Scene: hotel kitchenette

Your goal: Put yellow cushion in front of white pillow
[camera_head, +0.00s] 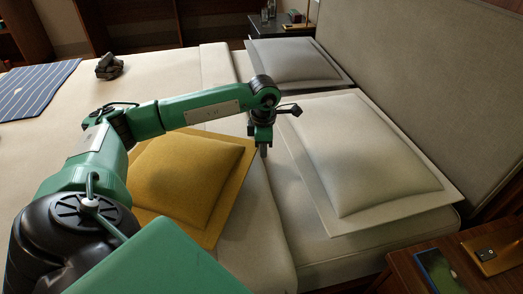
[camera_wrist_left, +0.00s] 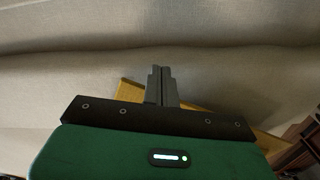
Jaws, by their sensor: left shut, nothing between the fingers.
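The yellow cushion (camera_head: 188,178) lies flat on the bed, left of the white pillow (camera_head: 357,155), with a strip of bed between them. My left arm passes over its far part. My left gripper (camera_head: 263,150) points down at the cushion's far right corner, between cushion and pillow, shut and empty. In the left wrist view the shut fingers (camera_wrist_left: 162,85) are in front of pale fabric, and a yellow edge of the cushion (camera_wrist_left: 128,91) shows behind the gripper body. I cannot tell whether the fingers touch the cushion. My right gripper is not in view.
A grey pillow (camera_head: 293,62) lies beyond the white pillow, along the headboard (camera_head: 425,75). A striped cloth (camera_head: 38,88) and a dark object (camera_head: 109,66) lie on the far left of the bed. A wooden nightstand (camera_head: 425,277) with a phone (camera_head: 445,272) stands at the lower right.

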